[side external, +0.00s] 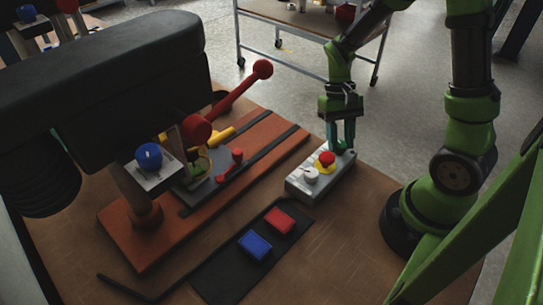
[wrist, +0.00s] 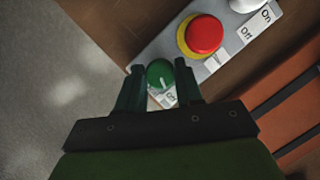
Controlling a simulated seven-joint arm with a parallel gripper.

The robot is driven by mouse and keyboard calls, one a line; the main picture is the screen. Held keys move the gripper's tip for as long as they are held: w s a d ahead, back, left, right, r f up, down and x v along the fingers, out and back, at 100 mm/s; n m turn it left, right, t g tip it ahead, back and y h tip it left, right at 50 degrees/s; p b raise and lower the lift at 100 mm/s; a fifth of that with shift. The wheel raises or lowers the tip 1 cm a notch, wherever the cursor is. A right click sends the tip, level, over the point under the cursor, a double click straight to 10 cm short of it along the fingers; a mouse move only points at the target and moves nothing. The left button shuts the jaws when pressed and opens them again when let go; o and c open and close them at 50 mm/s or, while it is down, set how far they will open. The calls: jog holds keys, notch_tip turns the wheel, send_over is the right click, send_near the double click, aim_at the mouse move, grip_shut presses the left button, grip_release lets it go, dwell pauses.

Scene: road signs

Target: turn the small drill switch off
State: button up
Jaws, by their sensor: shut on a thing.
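A grey control box (side external: 297,187) sits on the table; it also shows in the wrist view (wrist: 150,52). A round green knob (wrist: 159,72) with a white mark is at one end, a red button (wrist: 205,34) on a yellow ring in the middle, and a white knob (side external: 310,175) at the other end. My gripper (side external: 341,148) points down over the far end of the box. In the wrist view, its fingers (wrist: 160,80) are shut on the green knob, one on each side. The fingers hide the green knob in the side view.
A drill press with a black head (side external: 110,85) and red-knobbed lever (side external: 263,69) stands left of the box. A blue block (side external: 255,245) and a red block (side external: 280,221) lie on a black mat. "On" and "Off" labels (wrist: 246,33) show near the white knob.

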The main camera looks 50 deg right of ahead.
jog(key=shift+d+m+t+y, duration=0.1)
jog(key=shift+m+t+y, duration=0.2)
jog(key=shift+m, duration=0.8)
jog(key=o, duration=0.7)
jog(key=shift+o, duration=0.2)
jog(key=v, duration=1.7)
